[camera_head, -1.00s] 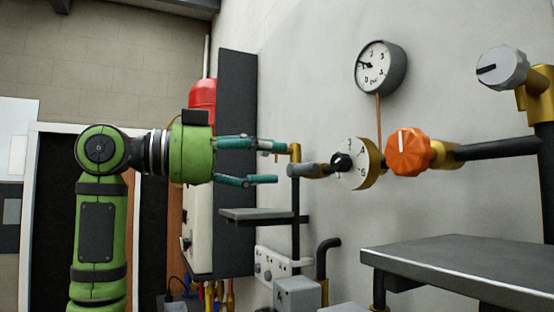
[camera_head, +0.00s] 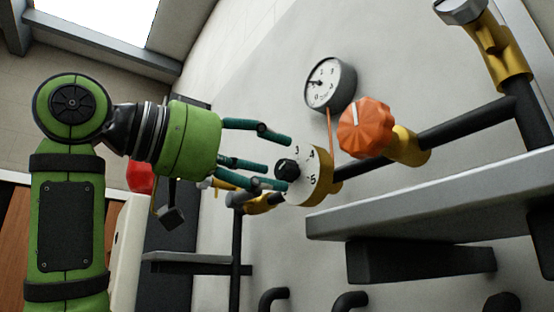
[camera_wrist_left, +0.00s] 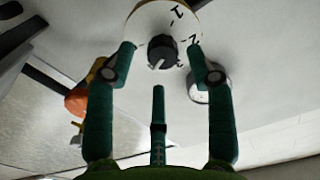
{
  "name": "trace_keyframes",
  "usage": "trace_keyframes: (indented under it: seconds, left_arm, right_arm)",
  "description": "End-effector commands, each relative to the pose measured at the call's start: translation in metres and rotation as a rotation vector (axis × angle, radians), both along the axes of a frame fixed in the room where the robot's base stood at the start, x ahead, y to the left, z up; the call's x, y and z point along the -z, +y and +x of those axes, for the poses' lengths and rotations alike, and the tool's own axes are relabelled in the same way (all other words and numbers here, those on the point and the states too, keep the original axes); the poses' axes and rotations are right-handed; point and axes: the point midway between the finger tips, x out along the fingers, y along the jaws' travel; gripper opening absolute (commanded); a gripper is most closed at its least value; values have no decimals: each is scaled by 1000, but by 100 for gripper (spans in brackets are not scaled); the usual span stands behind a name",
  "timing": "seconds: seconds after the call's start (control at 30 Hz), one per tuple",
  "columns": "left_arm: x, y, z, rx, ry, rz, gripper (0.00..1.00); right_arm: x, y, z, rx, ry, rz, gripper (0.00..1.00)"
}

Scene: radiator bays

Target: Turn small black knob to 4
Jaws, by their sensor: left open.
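The small black knob (camera_head: 287,168) sits at the centre of a white numbered dial (camera_head: 308,178) with a brass rim. In the head view the dial shows 3, 4 and 5. My left gripper (camera_head: 282,163) is open, its teal fingers pointing at the knob from the left. In the left wrist view the knob (camera_wrist_left: 162,51) lies between and just beyond the two outer fingertips, with a third finger below it. I see no clear contact. The knob's pointer mark is too small to read surely. My right gripper is not in view.
An orange knob (camera_head: 364,127) on a brass valve is close to the right of the dial. A round gauge (camera_head: 330,84) hangs above. A grey shelf (camera_head: 430,195) juts out at lower right, and a smaller shelf (camera_head: 195,258) is at lower left.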

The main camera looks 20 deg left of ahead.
Motion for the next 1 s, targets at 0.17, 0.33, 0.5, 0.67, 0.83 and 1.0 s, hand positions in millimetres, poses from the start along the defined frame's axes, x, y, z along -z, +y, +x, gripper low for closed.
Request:
trace_keyframes:
  seconds: [0.17,0.33,0.5,0.67,0.83,1.0]
  left_arm:
    - [-1,-11,14,1,0,0,55]
    - [0,-13,17,0,-2,0,55]
    - [0,-13,17,0,-1,0,46]
    - [0,-13,17,0,-1,0,0]
    - [1,-13,17,0,13,-18,0]
    - [1,-13,17,1,82,-106,0]
  right_arm:
    - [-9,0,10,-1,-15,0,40]
    - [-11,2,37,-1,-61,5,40]
    - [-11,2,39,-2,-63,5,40]
    - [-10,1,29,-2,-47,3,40]
    - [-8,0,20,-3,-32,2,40]
    - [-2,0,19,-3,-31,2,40]
